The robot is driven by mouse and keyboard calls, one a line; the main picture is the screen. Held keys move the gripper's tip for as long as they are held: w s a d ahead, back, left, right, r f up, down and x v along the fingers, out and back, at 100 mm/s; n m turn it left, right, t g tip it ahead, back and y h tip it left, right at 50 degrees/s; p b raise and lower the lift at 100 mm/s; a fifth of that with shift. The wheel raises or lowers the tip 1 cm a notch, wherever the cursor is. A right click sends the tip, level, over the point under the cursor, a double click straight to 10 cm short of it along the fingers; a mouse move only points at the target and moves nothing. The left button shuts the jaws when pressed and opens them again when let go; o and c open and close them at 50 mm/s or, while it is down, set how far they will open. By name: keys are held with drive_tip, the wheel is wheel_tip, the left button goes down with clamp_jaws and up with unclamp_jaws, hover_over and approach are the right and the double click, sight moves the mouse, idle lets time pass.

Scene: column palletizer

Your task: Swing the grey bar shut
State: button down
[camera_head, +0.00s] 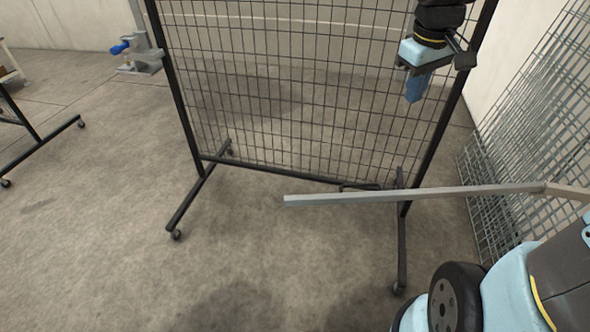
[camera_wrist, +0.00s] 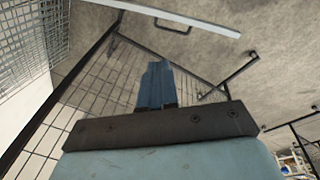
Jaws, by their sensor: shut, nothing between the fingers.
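The grey bar (camera_head: 400,195) is long and straight, reaching from the right edge of the head view leftwards to a free end in front of the wire mesh panel. A joint or bend shows near its right end. In the wrist view the bar (camera_wrist: 180,15) crosses the top, beyond the fingertips. A small dark loop (camera_head: 358,186) shows along the bar's far side, also in the wrist view (camera_wrist: 172,27). My gripper (camera_head: 414,98) points down, above and apart from the bar in the head view. Its blue fingers (camera_wrist: 155,68) are together and empty.
The wheeled mesh panel (camera_head: 280,90) stands behind the bar, with a caster foot (camera_head: 402,250) below it. More wire mesh (camera_head: 530,130) leans at the right wall. A grey stand with a blue knob (camera_head: 120,47) is far left. Floor at front left is clear.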

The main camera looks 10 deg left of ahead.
drive_tip(key=w+a+f+n+g+y, duration=0.1)
drive_tip(key=w+a+f+n+g, duration=0.15)
drive_tip(key=w+a+f, duration=0.35)
drive_tip(key=w+a+f+n+g, duration=0.1)
drive_tip(key=w+a+f+n, duration=0.3)
drive_tip(key=f, duration=0.4)
drive_tip(key=w+a+f+n+g+y, duration=0.1)
drive_tip(key=w+a+f+n+g, duration=0.2)
drive_tip(key=a+f, duration=0.35)
drive_tip(key=w+a+f+n+g+y, duration=0.1)
drive_tip(key=a+f+n+g+y, duration=0.1)
drive_tip(key=a+f+n, duration=0.55)
drive_tip(key=s+a+f+m, duration=0.2)
drive_tip(key=s+f, duration=0.7)
drive_tip(key=f, duration=0.3)
drive_tip(key=shift+s+a, duration=0.15)
drive_tip(key=shift+a, duration=0.2)
